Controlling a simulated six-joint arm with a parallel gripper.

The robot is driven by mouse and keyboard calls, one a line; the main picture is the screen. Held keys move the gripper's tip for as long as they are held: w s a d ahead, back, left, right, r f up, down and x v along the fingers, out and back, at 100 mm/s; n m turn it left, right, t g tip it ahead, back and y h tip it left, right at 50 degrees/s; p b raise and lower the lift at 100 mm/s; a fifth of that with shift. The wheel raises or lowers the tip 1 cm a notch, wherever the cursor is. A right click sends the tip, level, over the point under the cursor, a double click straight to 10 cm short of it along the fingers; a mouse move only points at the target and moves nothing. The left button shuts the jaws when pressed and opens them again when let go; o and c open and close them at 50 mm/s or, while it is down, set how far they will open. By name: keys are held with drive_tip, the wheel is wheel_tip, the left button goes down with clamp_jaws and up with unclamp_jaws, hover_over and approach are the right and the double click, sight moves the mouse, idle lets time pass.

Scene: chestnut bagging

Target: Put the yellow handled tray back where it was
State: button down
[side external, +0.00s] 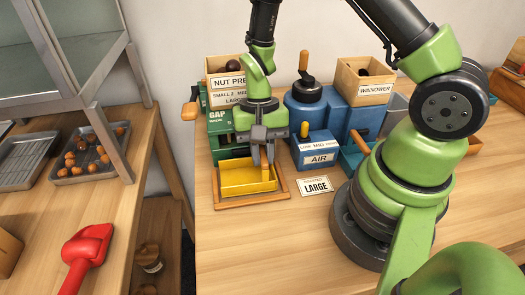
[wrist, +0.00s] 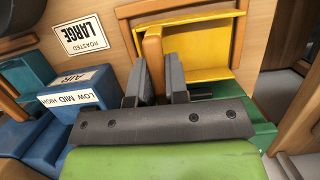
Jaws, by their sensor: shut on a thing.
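The yellow tray (side external: 240,180) is at the wooden frame (side external: 252,203) in front of the green nut press. I cannot tell whether it rests in the frame or hangs just above it. My gripper (side external: 264,163) points down and is shut on the tray's orange-brown handle. In the wrist view the handle (wrist: 154,52) stands between my fingertips (wrist: 157,75), and the yellow tray (wrist: 205,40) extends to the right of it. The tray looks empty and roughly level. Part of its back is hidden behind my gripper.
The green press (side external: 222,135) stands behind the tray, the blue AIR winnower (side external: 316,152) to its right. A LARGE card (side external: 316,186) lies right of the frame. At left are a red scoop (side external: 85,250) and a chestnut tray (side external: 65,178). The front table is clear.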

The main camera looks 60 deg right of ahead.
drive_tip(key=shift+f, duration=0.75)
drive_tip(key=c, duration=1.1)
unclamp_jaws()
drive_tip(key=shift+o, duration=0.2)
drive_tip(key=shift+r, duration=0.1)
drive_tip(key=v, duration=1)
drive_tip(key=shift+a+r, duration=0.1)
drive_tip(key=shift+r, duration=0.25)
drive_tip(key=s+a+r+n+t, duration=0.1)
drive_tip(key=s+r+t, duration=0.3)
drive_tip(key=r, duration=0.4)
drive_tip(key=s+a+r+n+t, duration=0.1)
drive_tip(key=s+r+n+t, duration=0.3)
drive_tip(key=s+r, duration=0.3)
drive_tip(key=shift+a+r+t, duration=0.25)
drive_tip(key=shift+r+t, duration=0.35)
drive_tip(key=shift+r, duration=0.25)
